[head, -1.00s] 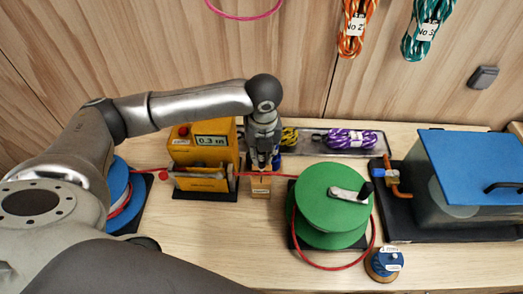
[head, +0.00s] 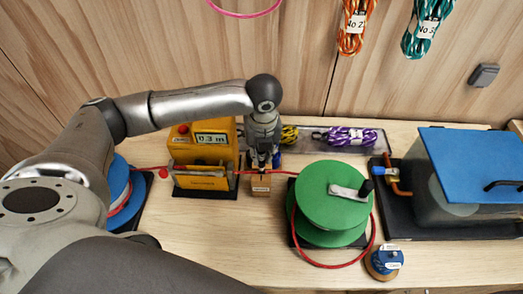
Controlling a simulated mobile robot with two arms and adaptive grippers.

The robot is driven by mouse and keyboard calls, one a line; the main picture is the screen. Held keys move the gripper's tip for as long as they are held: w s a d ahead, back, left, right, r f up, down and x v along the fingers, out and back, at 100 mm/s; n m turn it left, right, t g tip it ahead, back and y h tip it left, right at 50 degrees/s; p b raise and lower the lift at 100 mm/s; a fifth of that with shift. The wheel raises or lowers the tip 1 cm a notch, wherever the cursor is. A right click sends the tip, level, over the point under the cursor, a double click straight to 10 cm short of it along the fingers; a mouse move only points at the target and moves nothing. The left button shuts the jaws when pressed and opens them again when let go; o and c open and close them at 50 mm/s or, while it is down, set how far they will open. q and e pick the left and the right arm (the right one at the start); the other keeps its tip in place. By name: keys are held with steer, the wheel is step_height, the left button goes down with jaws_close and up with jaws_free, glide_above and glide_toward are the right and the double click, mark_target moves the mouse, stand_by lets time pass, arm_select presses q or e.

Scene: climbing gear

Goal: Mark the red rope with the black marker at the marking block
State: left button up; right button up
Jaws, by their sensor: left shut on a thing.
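The red rope (head: 280,173) runs from the blue reel (head: 119,186) at the left through the yellow meter (head: 203,181), across the small wooden marking block (head: 261,187) and on to the green reel (head: 333,194). My left gripper (head: 262,160) points down right above the marking block and the rope. It is shut on a thin dark thing that looks like the black marker, mostly hidden between the fingers. I cannot tell whether its tip touches the rope. No mark on the rope can be made out. My right gripper is out of view.
A tray (head: 373,138) with purple and yellow rope bundles lies behind the block. A blue-lidded tank (head: 470,155) stands at the right. A small blue spool (head: 384,263) is at the front. Bare bench lies in front of the block.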

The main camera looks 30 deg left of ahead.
arm_select(q)
step_height(320, 180, up, 3)
steer(key=p, duration=0.3)
steer(key=shift+p, duration=0.35)
step_height(320, 180, up, 3)
steer(key=shift+f+p, duration=0.1)
steer(key=shift+p, duration=0.95)
steer(key=shift+r, duration=1.1)
